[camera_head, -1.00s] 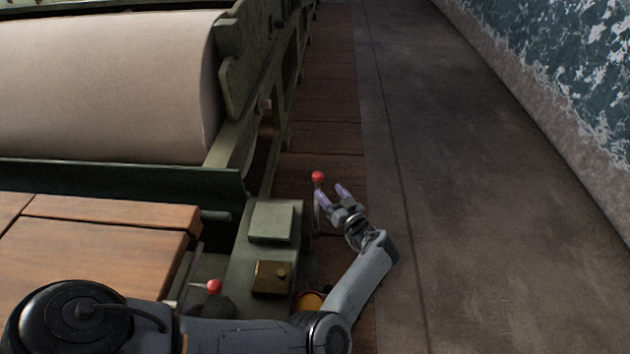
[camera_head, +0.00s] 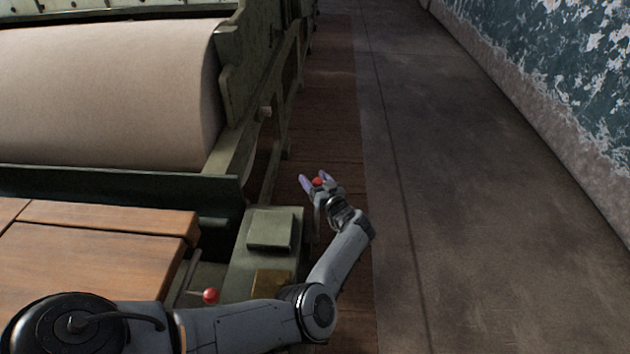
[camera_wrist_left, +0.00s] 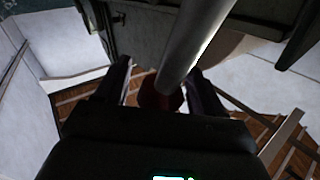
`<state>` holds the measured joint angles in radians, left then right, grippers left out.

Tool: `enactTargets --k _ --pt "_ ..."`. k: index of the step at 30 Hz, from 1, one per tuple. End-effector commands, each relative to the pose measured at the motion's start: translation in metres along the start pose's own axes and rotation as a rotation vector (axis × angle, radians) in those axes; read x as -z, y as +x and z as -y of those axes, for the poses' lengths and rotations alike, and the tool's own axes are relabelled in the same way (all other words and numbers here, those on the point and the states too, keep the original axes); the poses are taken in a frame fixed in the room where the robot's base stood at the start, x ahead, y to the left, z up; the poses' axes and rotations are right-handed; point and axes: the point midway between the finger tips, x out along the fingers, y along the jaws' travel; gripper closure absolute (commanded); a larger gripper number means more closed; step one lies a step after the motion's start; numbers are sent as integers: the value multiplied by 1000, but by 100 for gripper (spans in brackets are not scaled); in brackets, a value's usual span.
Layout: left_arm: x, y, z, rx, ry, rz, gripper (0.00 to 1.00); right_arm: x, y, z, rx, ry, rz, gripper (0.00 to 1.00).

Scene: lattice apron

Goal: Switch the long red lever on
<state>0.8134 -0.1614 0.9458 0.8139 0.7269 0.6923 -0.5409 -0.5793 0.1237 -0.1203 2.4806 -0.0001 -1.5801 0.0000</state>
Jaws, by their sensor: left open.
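A lever with a red ball knob (camera_head: 318,182) stands beside the green machine's right side; it appears to be the long red lever. My left gripper (camera_head: 314,177) is open, with its fingers on either side of the knob. In the left wrist view, the lever's grey rod (camera_wrist_left: 190,45) runs down from the top to the dark red knob (camera_wrist_left: 165,97), which sits between the two finger tips (camera_wrist_left: 160,85). I cannot tell whether a finger touches it. The lever's lower end is hidden. My right gripper is not in view.
A second lever with a red knob (camera_head: 211,295) stands nearer, by the wooden boards (camera_head: 100,250). The green machine frame (camera_head: 270,232) carries a large pale roller (camera_head: 110,95). Bare grey floor (camera_head: 470,220) lies open to the right, up to a peeling wall (camera_head: 560,80).

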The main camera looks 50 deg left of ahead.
Motion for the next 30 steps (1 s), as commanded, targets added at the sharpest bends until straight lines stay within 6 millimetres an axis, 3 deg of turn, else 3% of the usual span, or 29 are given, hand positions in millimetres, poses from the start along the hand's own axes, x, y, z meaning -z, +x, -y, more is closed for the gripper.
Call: enactTargets --k 7,20,30 --pt "0 0 0 0 0 0 34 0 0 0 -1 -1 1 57" --pt "0 0 0 0 0 0 100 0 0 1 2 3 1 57" --pt "1 8 10 13 -16 -24 100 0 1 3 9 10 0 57"
